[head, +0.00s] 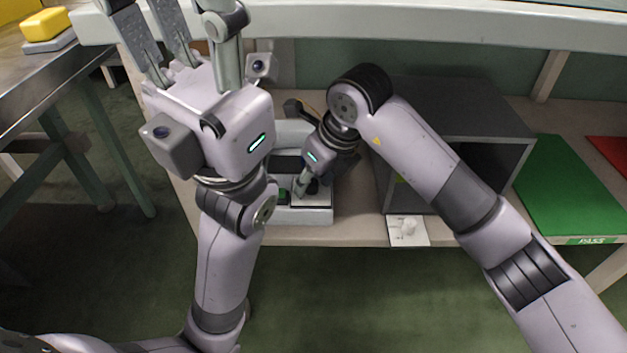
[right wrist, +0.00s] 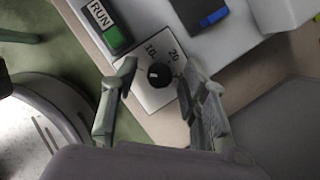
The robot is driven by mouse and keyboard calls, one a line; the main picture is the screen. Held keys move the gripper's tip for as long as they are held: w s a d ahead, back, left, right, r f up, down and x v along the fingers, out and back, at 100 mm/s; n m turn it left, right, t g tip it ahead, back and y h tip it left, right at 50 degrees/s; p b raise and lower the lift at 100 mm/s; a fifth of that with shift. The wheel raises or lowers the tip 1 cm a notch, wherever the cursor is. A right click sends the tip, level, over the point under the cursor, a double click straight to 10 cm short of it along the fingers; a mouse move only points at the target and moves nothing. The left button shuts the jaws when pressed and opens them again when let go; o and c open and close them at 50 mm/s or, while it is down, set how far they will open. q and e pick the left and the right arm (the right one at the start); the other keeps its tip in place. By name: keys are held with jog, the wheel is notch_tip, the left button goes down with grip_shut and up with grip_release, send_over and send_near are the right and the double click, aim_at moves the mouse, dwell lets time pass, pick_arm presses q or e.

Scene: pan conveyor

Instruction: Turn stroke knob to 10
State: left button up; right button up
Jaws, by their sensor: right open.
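The stroke knob (right wrist: 160,75) is a round black dial on a white plate (right wrist: 152,96) marked 10 and 20 in the right wrist view. A small pale mark shows on it, but its direction is unclear. My right gripper (right wrist: 159,76) is open, with one finger on each side of the knob; I cannot tell whether either touches it. In the head view my right gripper (head: 305,186) reaches down over the front of the white machine (head: 305,216) and mostly hides the knob. My left gripper (head: 185,42) is raised at the upper left, fingers apart and empty.
A green RUN button (right wrist: 115,37) sits beside the knob plate, and a blue part (right wrist: 214,17) lies beyond it. A dark grey open box (head: 455,115) stands right of the machine. A green PASS mat (head: 570,185) lies farther right. A small picture card (head: 408,231) hangs at the bench's front edge.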

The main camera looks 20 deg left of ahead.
grip_shut()
dwell(0.5)
jog(key=shift+r, duration=0.1)
